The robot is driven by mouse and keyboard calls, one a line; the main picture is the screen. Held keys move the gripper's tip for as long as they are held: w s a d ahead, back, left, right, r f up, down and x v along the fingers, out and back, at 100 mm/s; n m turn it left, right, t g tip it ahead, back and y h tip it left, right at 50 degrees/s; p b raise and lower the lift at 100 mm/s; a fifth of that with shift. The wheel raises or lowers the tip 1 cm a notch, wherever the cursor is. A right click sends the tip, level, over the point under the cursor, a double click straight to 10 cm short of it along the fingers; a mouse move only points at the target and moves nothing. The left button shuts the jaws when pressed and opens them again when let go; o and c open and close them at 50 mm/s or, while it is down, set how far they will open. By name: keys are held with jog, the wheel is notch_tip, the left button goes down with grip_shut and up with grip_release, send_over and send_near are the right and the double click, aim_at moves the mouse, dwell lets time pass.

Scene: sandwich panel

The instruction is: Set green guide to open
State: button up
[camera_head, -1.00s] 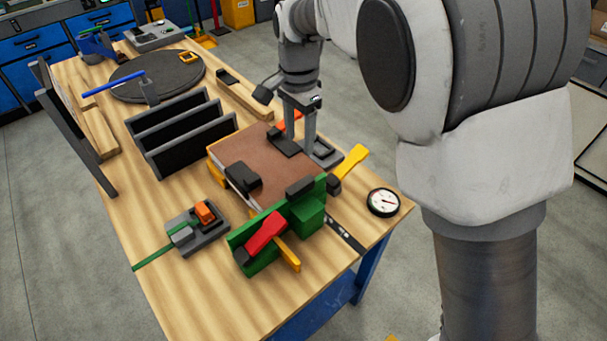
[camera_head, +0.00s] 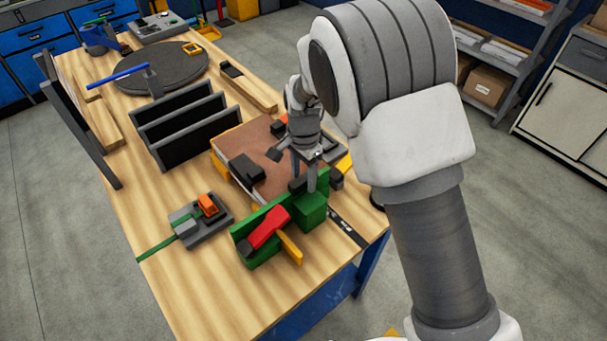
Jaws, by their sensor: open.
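The green guide (camera_head: 313,209) stands along the near side of the brown panel (camera_head: 254,138) on the bench. A red handle or block (camera_head: 268,228) and a yellow lever (camera_head: 291,248) are on its near face. My gripper (camera_head: 304,180) is open and points down over the far right part of the green guide. One finger appears just above or beside the guide's green block; I cannot tell whether it touches. My wrist and fingers hide part of the panel and the yellow piece at its right corner.
A grey fixture with an orange block (camera_head: 207,205) and green strip sits to the left. A black slotted rack (camera_head: 188,128) and a round dark turntable (camera_head: 160,80) stand farther back. Bare wood (camera_head: 190,285) lies in front. A dark edge of the gauge shows beside my arm.

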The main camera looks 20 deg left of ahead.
grip_shut()
dwell(1.4)
